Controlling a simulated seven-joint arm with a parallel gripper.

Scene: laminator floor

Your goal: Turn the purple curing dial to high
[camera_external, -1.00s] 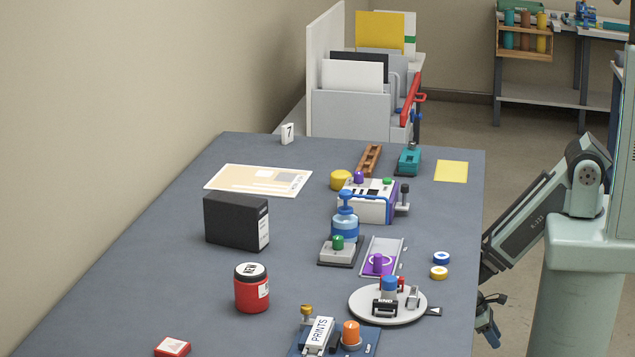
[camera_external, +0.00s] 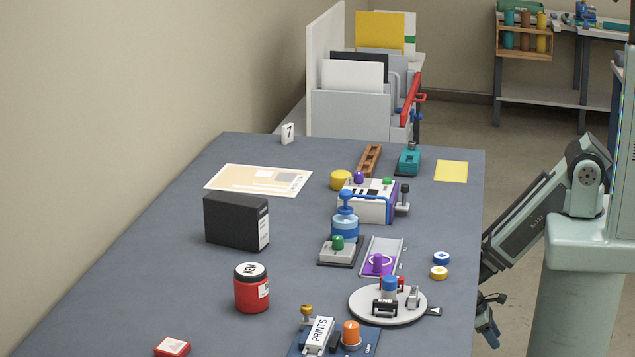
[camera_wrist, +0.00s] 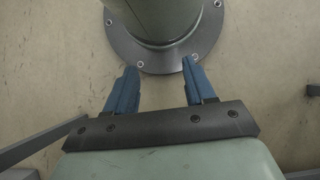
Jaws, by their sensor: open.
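Another purple knob (camera_external: 358,177) sits on top of a white box machine (camera_external: 366,206) further back. I cannot tell from the labels which one is the curing dial, and no setting can be read. My gripper (camera_wrist: 160,80) is open and empty in the wrist view, its blue fingers above the floor by my base. In the external view my gripper (camera_external: 489,331) hangs low beside the table's right edge, partly hidden, apart from both knobs.
A black box (camera_external: 231,221) and red jar (camera_external: 252,289) stand left. The table's left middle is mostly clear.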

